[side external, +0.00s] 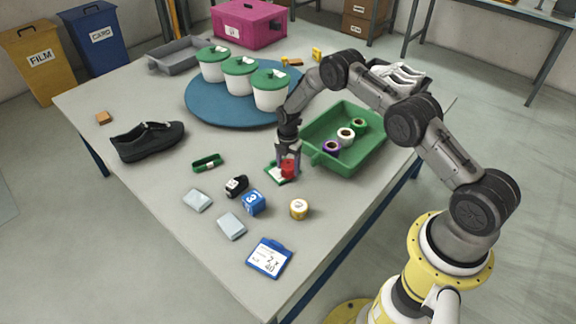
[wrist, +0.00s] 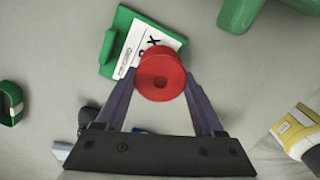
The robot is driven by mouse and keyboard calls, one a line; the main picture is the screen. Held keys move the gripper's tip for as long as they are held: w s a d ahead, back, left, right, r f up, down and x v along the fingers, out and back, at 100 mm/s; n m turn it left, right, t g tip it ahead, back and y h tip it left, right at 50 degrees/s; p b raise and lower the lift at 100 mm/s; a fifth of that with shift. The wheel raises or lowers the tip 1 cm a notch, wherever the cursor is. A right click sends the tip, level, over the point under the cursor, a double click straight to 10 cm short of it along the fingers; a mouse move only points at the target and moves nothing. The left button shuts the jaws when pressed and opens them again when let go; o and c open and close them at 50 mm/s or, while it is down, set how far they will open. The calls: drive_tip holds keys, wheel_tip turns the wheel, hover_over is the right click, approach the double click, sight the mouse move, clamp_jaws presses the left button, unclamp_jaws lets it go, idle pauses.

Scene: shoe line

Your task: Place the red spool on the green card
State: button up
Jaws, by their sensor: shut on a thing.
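The red spool (side external: 288,168) is between the fingers of my gripper (side external: 287,163), which is shut on it. In the side view the green card (side external: 272,174) shows beside and under the spool. I cannot tell whether the spool touches the card.
A green tray (side external: 368,160) holding several spools stands close to the right of my gripper. A blue round mat (side external: 205,108) with three lidded white pots is behind.

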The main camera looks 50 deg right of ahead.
drive_tip(key=shift+f, duration=0.1)
drive_tip(key=o, duration=1.4)
drive_tip(key=shift+c, duration=0.2)
wheel_tip(320, 180, up, 13)
wheel_tip(320, 180, up, 14)
drive_tip(key=m+t, duration=0.1)
drive_tip(key=m, duration=0.3)
hover_over(288, 165)
drive_tip(key=s+a, duration=0.3)
drive_tip(key=s, duration=0.1)
drive_tip(key=s+a+r+m+t, duration=0.1)
drive_tip(key=s+a+r+m, duration=0.2)
drive_tip(key=r, duration=0.5)
drive_tip(key=s+a+r+m+t, duration=0.15)
drive_tip(key=s+r+m, duration=0.3)
drive_tip(key=s, duration=0.55)
drive_tip(key=s+a+r+m+t, duration=0.1)
drive_tip(key=s+a+r+m, duration=0.25)
drive_tip(key=s+r, duration=0.45)
drive_tip(key=s+f+m+t, duration=0.1)
drive_tip(key=s+f+m, duration=0.3)
drive_tip(key=s, duration=0.8)
drive_tip(key=shift+s+a+m, duration=0.2)
drive_tip(key=shift+m, duration=0.4)
